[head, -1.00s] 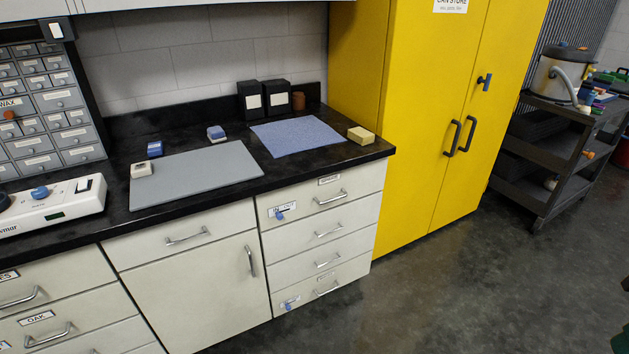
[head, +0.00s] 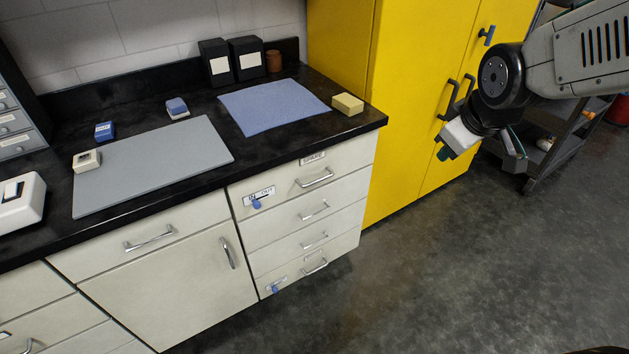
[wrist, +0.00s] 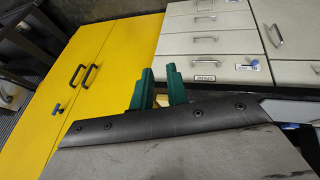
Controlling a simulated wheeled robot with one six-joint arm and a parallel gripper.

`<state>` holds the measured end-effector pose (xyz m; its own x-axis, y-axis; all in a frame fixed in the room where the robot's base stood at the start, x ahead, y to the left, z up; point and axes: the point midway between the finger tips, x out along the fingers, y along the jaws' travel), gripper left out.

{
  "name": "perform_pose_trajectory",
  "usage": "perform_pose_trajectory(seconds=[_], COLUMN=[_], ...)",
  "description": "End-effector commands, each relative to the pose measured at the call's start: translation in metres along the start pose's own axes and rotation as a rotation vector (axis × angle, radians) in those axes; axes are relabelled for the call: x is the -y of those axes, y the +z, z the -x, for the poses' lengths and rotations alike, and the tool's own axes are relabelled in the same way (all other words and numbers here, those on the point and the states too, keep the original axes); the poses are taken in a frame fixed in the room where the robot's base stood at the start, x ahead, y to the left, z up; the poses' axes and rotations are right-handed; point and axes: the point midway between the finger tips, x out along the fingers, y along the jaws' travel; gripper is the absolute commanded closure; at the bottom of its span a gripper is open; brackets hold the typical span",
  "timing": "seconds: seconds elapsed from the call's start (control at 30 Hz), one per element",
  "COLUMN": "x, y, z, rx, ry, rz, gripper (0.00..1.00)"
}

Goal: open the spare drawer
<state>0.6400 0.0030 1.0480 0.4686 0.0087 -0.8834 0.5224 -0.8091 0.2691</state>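The drawer stack under the counter's right end has several white fronts, all shut. Its top drawer (head: 283,188) has a metal bar handle (head: 316,178), a small label (head: 312,158) too blurred to read surely, and an IN/OUT plate with a blue knob (head: 256,203). The bottom drawer (head: 335,258) also has a small label and a blue knob (head: 275,290). In the wrist view the stack appears upside down, with the top drawer's label (wrist: 205,78). My gripper (head: 446,153) hangs in front of the yellow cabinet, right of the drawers, touching nothing. Its green fingers (wrist: 160,75) are apart and empty.
The black counter (head: 215,188) holds a grey mat (head: 155,165), a blue cloth (head: 270,107), a yellow block (head: 347,104) and small boxes. The yellow cabinet (head: 400,120) stands right of the drawers. A dark cart (head: 535,185) is farther right. The floor before the drawers is clear.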

Motion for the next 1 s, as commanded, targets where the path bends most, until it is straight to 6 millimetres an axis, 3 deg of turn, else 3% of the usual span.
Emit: perform_pose_trajectory(seconds=[0.03,0.27,0.5,0.7,0.8,1.0], x=[-0.001,0.008,0.053,0.108,0.133,0.163], y=[-0.018,-0.093,-0.141,-0.15,-0.145,-0.135], z=[-0.026,-0.127,-0.227,-0.294,-0.316,-0.337], rx=[-0.035,-0.252,-0.487,-0.678,-0.756,-0.848], ry=[0.01,0.105,0.238,0.379,0.449,0.548], rz=[0.082,0.456,0.816,1.056,1.138,1.222], gripper=[0.84,0.84,0.84,0.84,0.84,0.84])
